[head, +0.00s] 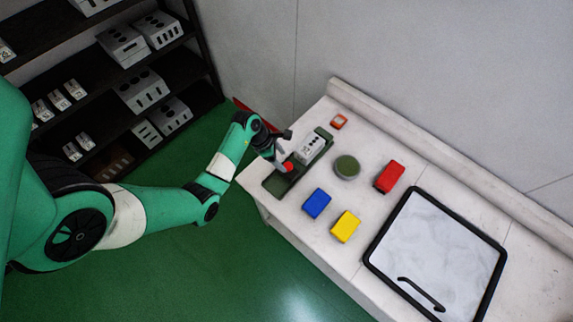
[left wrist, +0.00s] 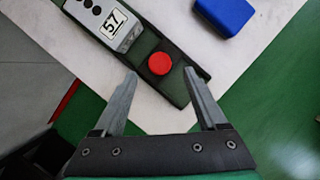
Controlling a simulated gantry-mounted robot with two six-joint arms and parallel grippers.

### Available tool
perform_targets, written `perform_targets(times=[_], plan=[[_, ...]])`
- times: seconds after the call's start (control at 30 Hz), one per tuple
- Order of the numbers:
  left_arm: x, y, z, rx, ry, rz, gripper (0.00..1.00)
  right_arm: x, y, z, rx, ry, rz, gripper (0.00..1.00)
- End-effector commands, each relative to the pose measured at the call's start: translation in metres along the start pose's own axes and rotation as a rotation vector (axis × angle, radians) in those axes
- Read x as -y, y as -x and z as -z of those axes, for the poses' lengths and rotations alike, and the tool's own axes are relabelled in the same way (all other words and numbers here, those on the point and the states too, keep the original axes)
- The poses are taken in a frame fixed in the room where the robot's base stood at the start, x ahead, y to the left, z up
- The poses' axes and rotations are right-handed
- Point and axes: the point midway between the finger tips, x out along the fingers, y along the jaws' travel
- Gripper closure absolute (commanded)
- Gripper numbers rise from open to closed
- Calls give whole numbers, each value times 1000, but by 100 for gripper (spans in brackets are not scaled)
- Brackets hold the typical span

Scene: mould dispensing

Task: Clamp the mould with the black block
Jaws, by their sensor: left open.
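The grey mould (head: 313,147), with dark holes, lies in a dark green tray (head: 271,184) at the table's left end. In the left wrist view the mould (left wrist: 104,17) carries the number 57. A red round knob (head: 288,167) sits in the tray beside the mould, and also shows in the left wrist view (left wrist: 159,63). The dark part under the knob looks like the black block (left wrist: 142,46), but its edges blend with the tray. My left gripper (left wrist: 161,76) is open, its fingertips on either side near the knob. My right gripper is out of view.
Blue (head: 316,204), yellow (head: 345,227) and red (head: 390,177) blocks, a round green-topped container (head: 346,167) and a small orange-red piece (head: 339,121) stand nearby. A black-framed board (head: 445,250) with a black handle lies right. A shelf (head: 100,75) stands at the left back.

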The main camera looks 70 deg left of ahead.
Motion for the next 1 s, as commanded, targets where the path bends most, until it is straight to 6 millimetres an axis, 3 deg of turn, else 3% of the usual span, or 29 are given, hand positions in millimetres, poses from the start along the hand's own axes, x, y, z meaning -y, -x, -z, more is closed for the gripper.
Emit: perform_targets(times=[0.03,0.2,0.57,1.0], plan=[[0,-15,1,-1,-1,2,26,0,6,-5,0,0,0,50],[0,-41,1,0,-1,0,26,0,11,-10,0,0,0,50],[0,-48,-1,1,-1,-2,26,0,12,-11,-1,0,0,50],[0,-48,0,1,0,-1,100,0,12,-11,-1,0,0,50]])
